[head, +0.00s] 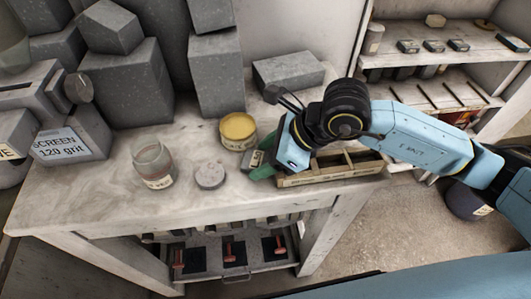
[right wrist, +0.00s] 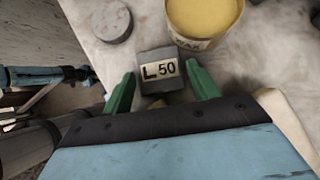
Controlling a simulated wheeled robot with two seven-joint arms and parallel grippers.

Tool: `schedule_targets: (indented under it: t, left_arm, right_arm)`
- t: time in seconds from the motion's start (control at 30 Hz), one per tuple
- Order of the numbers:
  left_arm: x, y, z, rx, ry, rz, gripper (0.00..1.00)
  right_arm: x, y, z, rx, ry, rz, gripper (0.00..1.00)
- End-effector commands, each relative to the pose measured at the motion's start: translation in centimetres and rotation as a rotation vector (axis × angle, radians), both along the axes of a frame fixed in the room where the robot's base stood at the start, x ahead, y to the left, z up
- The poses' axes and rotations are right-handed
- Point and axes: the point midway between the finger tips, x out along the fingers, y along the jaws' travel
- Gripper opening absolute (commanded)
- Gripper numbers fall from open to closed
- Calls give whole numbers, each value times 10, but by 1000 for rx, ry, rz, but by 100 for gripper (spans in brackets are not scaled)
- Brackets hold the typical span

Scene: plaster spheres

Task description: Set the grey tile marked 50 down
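In the head view the tile (head: 256,159) shows small beside the green fingers of my right gripper (head: 263,171), partly hidden by the gripper. It is over the table near the wooden crate; whether it touches the table is hard to tell. My left gripper is not in view.
A yellow-topped tin (head: 238,131) stands just behind the tile. A round grey disc (head: 210,176) and a glass jar (head: 153,165) are to its left on the pale table (head: 95,205). A divided wooden crate (head: 335,177) lies to the right. Grey blocks (head: 130,82) fill the back.

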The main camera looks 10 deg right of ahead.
Motion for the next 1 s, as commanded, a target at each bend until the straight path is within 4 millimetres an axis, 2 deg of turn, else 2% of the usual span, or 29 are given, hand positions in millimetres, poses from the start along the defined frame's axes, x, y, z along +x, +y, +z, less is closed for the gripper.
schedule_targets:
  t: [0.1, 0.47, 0.57, 0.8, 1.0]
  left_arm:
    - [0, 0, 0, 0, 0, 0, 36]
    - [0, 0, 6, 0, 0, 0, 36]
    - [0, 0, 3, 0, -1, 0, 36]
    - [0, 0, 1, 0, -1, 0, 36]
    - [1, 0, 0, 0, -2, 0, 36]
  right_arm:
    - [0, 0, 1, 1, 0, 0, 71]
    - [0, 0, 6, 0, 0, 0, 71]
    - [-3, -10, 17, 0, -3, -1, 71]
    - [-17, -41, 58, -2, -5, -2, 71]
    - [-25, -60, 85, -2, -2, -2, 71]
